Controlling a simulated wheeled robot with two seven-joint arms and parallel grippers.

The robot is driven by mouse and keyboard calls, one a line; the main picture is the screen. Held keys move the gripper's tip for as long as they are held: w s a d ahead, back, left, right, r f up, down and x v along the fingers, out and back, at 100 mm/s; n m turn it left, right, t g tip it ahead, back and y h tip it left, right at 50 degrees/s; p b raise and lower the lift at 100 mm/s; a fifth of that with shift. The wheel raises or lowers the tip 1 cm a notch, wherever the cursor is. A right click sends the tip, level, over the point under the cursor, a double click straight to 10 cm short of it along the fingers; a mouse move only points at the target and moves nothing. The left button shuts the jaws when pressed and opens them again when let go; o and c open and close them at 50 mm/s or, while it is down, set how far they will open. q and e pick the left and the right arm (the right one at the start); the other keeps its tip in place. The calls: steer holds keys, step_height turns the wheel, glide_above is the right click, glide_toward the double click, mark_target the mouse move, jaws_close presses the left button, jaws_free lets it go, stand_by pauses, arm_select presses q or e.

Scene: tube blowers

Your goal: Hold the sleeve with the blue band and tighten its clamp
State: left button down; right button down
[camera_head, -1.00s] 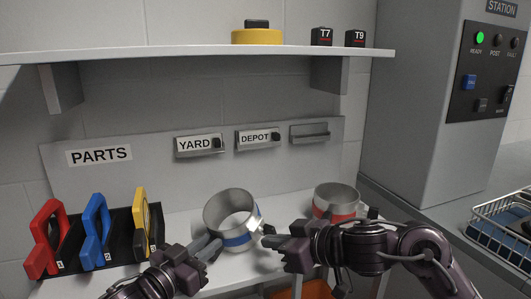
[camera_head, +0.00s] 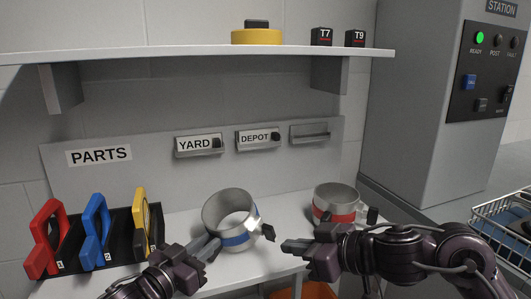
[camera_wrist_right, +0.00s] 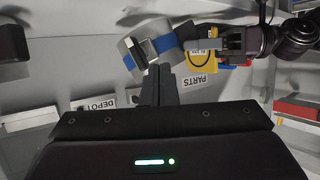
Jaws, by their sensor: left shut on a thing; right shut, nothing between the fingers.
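The sleeve with the blue band (camera_head: 230,212) is a short metal ring on the white bench, slightly tilted in the head view. Its blue band (camera_head: 238,240) is low on its wall, and it also shows in the right wrist view (camera_wrist_right: 165,43). The black clamp knob (camera_head: 267,232) sticks out from its right side. My left gripper (camera_head: 211,247) is shut on the sleeve's lower left side; it also shows in the right wrist view (camera_wrist_right: 197,44). My right gripper (camera_head: 286,246) is shut and empty, a little right of the knob and apart from it.
A red-banded sleeve (camera_head: 336,202) with its own black knob stands to the right, behind my right gripper. A black rack (camera_head: 120,225) with red, blue and yellow handles is at the left. A shelf (camera_head: 200,52) runs above. An orange bin (camera_head: 315,290) is below the bench.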

steer(key=shift+s+d+r, duration=0.25)
steer(key=shift+s+d, duration=0.1)
steer(key=shift+d, duration=0.1)
steer(key=n+y, duration=0.1)
steer(key=y, duration=0.3)
glide_toward(285, 258)
step_height(285, 258, up, 3)
steer(key=w+a, duration=0.2)
steer(key=a, duration=0.1)
steer(key=shift+t, duration=0.4)
steer(key=shift+x, duration=3.15)
steer(key=shift+s+a+r+n+y, duration=0.3)
steer(key=shift+s+r, duration=0.2)
steer(key=shift+r, duration=0.15)
steer(key=shift+s+a+f, duration=0.2)
steer(key=shift+s+a, duration=0.15)
steer(key=shift+s, duration=0.2)
steer(key=shift+s+a+r, duration=0.2)
steer(key=shift+s+a, duration=0.1)
steer(key=shift+s, duration=0.2)
